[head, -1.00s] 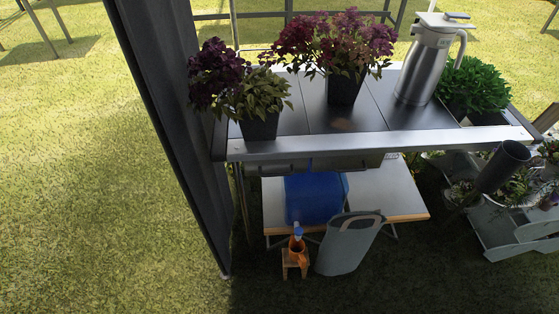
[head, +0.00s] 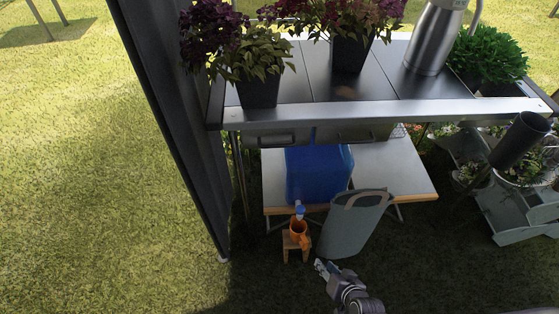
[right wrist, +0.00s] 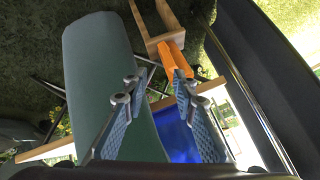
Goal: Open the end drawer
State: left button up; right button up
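Two drawer fronts hang under the front edge of the metal table. The left end drawer (head: 255,142) has a dark bar handle (head: 280,139), and the drawer to its right (head: 380,130) has a similar handle (head: 355,135). Both look shut. My right gripper (head: 322,267) is low in the head view, below and apart from the drawers, in front of the grey-green bag. In the right wrist view my right gripper (right wrist: 158,88) is open, its two fingers spread with nothing held between them. No drawer handle can be made out there. My left gripper is not in view.
A dark post (head: 185,140) stands close left. Flower pots (head: 260,90) and a steel jug (head: 433,40) stand on top.

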jog(key=w+a+r+m+t+y+b, duration=0.25)
jog(key=w+a+r+t+b, duration=0.2)
jog(key=w+r, duration=0.6)
jog(key=w+a+r+m+t+y+b, duration=0.1)
jog(key=w+a+r+m+t+b, duration=0.1)
jog(key=r, duration=0.6)
jog(key=w+a+r+m+t+y+b, duration=0.1)
jog(key=a+r+m+b, duration=0.15)
jog(key=r, duration=0.45)
jog(key=w+a+r+m+t+y+b, duration=0.1)
jog(key=w+a+r+m+t+b, duration=0.15)
jog(key=r, duration=0.55)
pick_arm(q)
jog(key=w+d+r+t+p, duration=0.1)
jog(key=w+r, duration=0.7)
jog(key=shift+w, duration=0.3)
pick_arm(e)
jog(key=x, duration=0.7)
jog(key=shift+a+f, duration=0.15)
jog(key=shift+a, duration=0.1)
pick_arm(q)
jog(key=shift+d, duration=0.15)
pick_arm(e)
jog(key=shift+s, duration=0.15)
jog(key=shift+c, duration=0.7)
grip_shut()
